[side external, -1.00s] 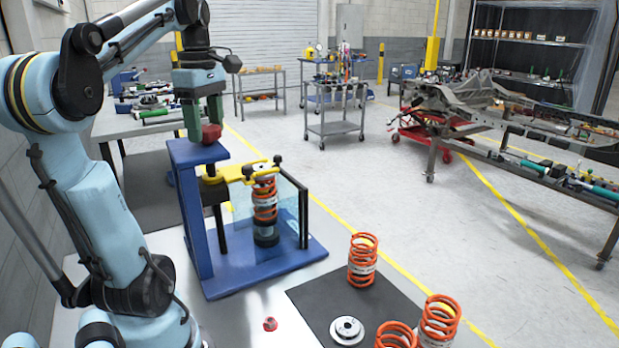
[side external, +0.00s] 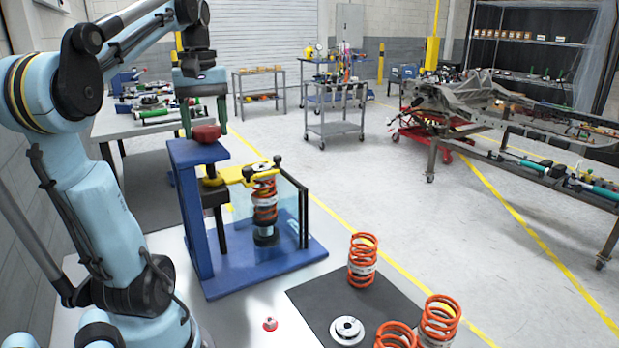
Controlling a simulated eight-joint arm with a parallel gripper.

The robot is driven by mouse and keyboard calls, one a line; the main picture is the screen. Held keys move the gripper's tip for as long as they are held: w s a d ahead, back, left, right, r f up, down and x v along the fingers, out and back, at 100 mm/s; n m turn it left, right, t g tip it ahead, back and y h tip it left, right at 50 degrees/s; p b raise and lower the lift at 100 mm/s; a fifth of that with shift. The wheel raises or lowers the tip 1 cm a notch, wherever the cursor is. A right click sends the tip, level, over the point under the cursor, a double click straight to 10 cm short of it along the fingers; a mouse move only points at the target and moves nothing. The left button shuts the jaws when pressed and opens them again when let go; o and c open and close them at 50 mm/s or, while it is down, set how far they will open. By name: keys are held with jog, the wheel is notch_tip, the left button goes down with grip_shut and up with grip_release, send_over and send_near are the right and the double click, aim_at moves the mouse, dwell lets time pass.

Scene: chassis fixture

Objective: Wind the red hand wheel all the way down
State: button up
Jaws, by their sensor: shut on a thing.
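The red hand wheel (side external: 206,134) sits on top of the blue press frame (side external: 190,220). My gripper (side external: 204,122) points down over it, with its green fingers on either side, shut on the wheel. Below, a yellow arm plate (side external: 240,174) reaches right from the black screw column and rests over an orange spring (side external: 265,208) with a black damper body. The spring stands upright behind a clear guard (side external: 287,205). Part of the wheel is hidden by the fingers.
On a black mat (side external: 320,300) stand several orange springs (side external: 362,262) and a round metal plate (side external: 347,330). A small red-topped part (side external: 270,324) lies on the bench left of the mat. A tool bench (side external: 150,125) stands behind the press.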

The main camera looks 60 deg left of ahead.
jog(key=m, duration=0.5)
dwell(0.4)
jog(key=m, duration=1.5)
jog(key=shift+m, duration=1.2)
